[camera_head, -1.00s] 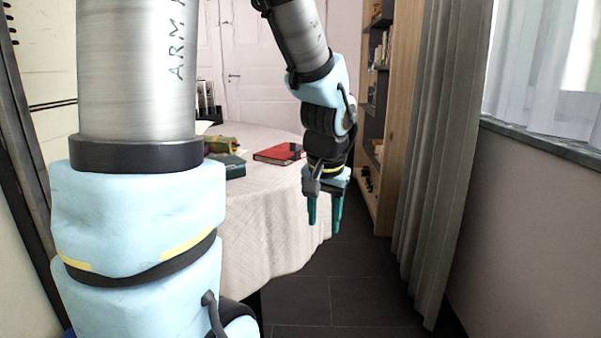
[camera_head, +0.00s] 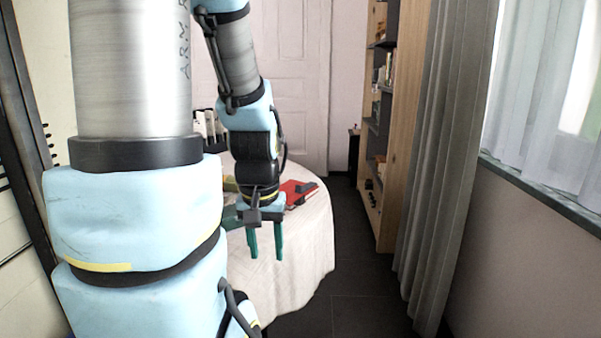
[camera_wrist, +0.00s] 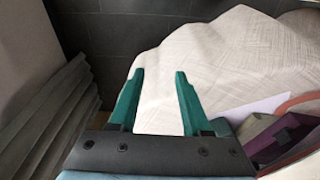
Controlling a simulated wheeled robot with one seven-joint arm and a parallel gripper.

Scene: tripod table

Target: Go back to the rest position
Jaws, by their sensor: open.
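My gripper (camera_head: 266,242) hangs fingers-down in front of the cloth-covered table in the head view. Its two green fingers are apart, with nothing between them. In the wrist view my gripper (camera_wrist: 158,85) is also open and empty, with the pale tablecloth beyond the fingers. The table (camera_head: 305,250) has a white cloth that hangs over its edge. A red book (camera_head: 297,190) lies on the table just right of and behind my wrist. My arm hides much of the tabletop.
A wooden bookshelf (camera_head: 389,150) stands right of the table. A grey curtain (camera_head: 437,160) hangs nearer on the right, by the window. Dark floor (camera_head: 350,270) is clear between table and curtain. In the wrist view a dark purple object (camera_wrist: 280,138) shows at the lower right.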

